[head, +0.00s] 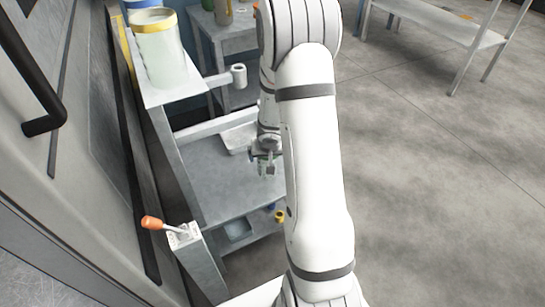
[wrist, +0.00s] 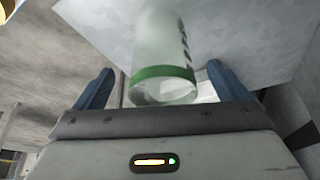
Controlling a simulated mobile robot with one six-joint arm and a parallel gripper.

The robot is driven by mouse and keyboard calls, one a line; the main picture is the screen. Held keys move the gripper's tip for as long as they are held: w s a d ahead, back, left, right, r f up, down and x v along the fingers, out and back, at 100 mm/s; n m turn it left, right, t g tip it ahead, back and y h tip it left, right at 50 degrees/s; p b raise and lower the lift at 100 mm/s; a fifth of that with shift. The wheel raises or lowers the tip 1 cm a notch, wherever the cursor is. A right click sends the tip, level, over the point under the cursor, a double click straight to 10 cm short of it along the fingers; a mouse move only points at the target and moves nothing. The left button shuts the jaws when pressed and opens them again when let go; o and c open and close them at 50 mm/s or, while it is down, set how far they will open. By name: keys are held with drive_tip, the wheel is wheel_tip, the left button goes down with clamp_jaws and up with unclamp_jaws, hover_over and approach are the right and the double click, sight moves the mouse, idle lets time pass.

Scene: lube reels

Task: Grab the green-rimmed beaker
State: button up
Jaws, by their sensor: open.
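The green-rimmed beaker (wrist: 166,38) shows in the wrist view as a clear, frosted cylinder with dark marks on its side and a green band at its near end. My gripper (wrist: 160,68) is open, with one blue-grey finger to each side of the beaker. There is a gap between the beaker and each finger, so neither appears to touch it. In the head view my gripper (head: 265,160) is small and partly behind my own arm, above the grey bench. I cannot clearly make out the beaker there.
A large yellow-rimmed beaker (head: 165,55) stands on the raised shelf at upper left. A grey tray (head: 238,138) is beside my gripper. An orange-handled lever (head: 160,223) is at the near left. A small yellow item (head: 279,216) is lower down. Open floor is on the right.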

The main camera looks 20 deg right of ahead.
drive_tip(key=b+x, duration=0.1)
drive_tip(key=x, duration=0.1)
drive_tip(key=w+b+x, duration=0.1)
drive_tip(key=b+x, duration=0.1)
drive_tip(key=x, duration=0.1)
drive_tip(key=shift+d+f, duration=0.15)
drive_tip(key=shift+d, duration=0.05)
drive_tip(key=c, duration=1.1)
drive_tip(key=shift+o, duration=0.2)
drive_tip(key=shift+r+p, duration=0.35)
drive_tip(key=shift+p, duration=0.05)
